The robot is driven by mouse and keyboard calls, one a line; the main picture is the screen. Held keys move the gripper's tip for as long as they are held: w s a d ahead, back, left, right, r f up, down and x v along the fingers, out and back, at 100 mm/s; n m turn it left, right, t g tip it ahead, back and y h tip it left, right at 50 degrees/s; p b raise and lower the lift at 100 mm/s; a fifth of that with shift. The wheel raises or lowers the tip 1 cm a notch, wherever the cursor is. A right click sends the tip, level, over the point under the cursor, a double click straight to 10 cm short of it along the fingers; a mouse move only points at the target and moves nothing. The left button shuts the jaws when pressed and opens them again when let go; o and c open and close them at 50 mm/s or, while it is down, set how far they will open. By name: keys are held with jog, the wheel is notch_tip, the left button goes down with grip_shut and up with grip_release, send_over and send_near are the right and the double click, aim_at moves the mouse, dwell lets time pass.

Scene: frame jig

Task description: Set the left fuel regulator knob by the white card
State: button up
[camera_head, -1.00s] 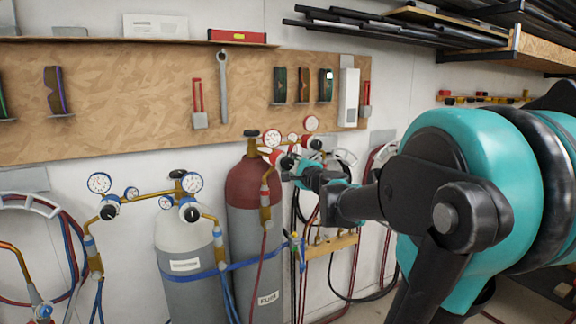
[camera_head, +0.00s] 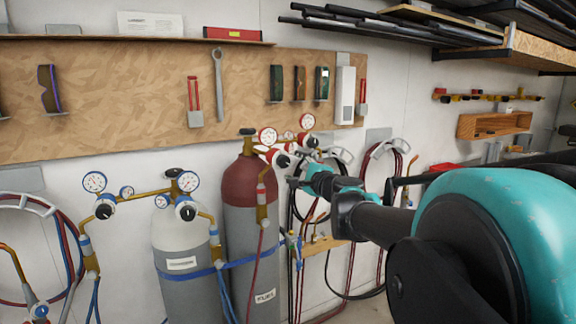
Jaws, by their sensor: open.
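The red-topped cylinder (camera_head: 248,182) with a label reading FUEL carries a brass regulator with red-rimmed gauges. Its left knob (camera_head: 280,158) is dark with a red collar, below the left gauge (camera_head: 267,137). A second knob (camera_head: 308,141) sits to the right, below the right gauge (camera_head: 307,122). The knob markings are too small to read. A white card (camera_head: 151,23) with small print stands on the shelf at the upper left. My gripper (camera_head: 297,182) is open and empty, just below and right of the left knob, seemingly apart from it. Its fingertips are small and partly unclear.
A grey-white cylinder (camera_head: 180,234) with blue-rimmed gauges stands left of the fuel cylinder; a blue strap (camera_head: 205,269) crosses both. Hoses hang on the wall behind my gripper. The tool board (camera_head: 130,100) is above. My arm fills the lower right.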

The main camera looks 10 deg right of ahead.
jog(key=shift+v, duration=2.75)
jog(key=s+a+f+n+g, duration=0.3)
jog(key=f+n, duration=0.1)
jog(key=f, duration=0.4)
jog(key=s+a+f+n+g, duration=0.2)
jog(key=f+n+g, duration=0.15)
jog(key=f, duration=0.35)
jog(key=s+a+f+n+g, duration=0.25)
jog(key=f+n, duration=0.25)
jog(key=f, duration=0.3)
jog(key=s+d+f+n+g+h, duration=0.4)
jog(key=s+d+f, duration=0.3)
jog(key=s+f, duration=0.4)
notch_tip(320, 180, down, 2)
jog(key=shift+d+f+n+h, duration=0.25)
jog(key=shift+d+n+h, duration=0.05)
jog(key=shift+n+h, duration=0.55)
jog(key=shift+o, duration=0.2)
